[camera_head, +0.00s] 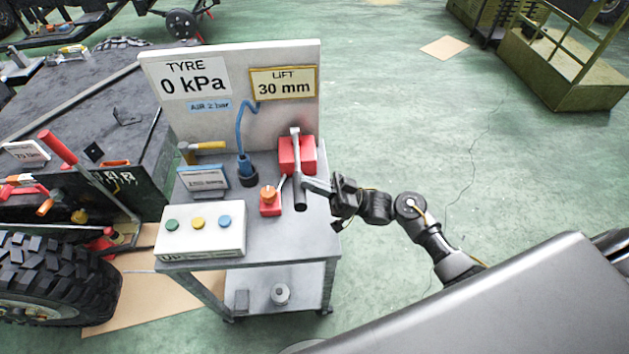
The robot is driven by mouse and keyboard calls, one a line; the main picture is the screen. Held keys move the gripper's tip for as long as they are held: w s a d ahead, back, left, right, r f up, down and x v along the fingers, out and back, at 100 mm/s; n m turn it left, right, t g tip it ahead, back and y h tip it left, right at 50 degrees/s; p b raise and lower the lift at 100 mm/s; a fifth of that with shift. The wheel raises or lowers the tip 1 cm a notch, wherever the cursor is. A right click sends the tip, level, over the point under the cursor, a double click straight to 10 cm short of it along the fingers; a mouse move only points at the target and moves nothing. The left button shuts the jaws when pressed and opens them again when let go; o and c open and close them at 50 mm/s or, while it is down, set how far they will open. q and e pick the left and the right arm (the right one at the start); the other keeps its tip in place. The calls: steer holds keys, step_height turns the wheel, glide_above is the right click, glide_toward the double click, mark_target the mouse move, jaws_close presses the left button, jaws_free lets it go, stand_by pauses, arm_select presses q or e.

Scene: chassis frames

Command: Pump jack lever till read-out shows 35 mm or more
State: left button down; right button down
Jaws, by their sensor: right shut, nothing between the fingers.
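The lift read-out (284,83) on the upright white board shows 30 mm. The red jack (290,156) stands on the grey cart top below it. Its lever (298,176) is a grey bar with a dark grip that slopes down toward the front of the cart. My right gripper (312,186) comes in from the right, shut, with its fingertips at the lever, beside or against it; I cannot tell if they touch. My left gripper is not in view.
The cart (275,262) also holds a white box with three coloured buttons (200,229), a small red unit with an orange knob (270,198), a blue hose (243,125) and a small sign (203,179). A large tyre (60,280) stands at left.

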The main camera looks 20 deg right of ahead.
steer(key=shift+f, duration=0.1)
steer(key=f+n+b, duration=0.1)
steer(key=b, duration=0.1)
steer(key=f+n+g+b, duration=0.1)
steer(key=b, duration=0.1)
steer(key=shift+s+f+g+y, duration=0.3)
steer(key=shift+s+f, duration=0.05)
steer(key=shift+f, duration=0.05)
step_height(320, 180, up, 4)
steer(key=p, duration=0.3)
steer(key=b+v, duration=0.4)
steer(key=v, duration=0.6)
steer(key=shift+d+b, duration=0.35)
steer(key=shift+d, duration=0.1)
steer(key=shift+w, duration=0.1)
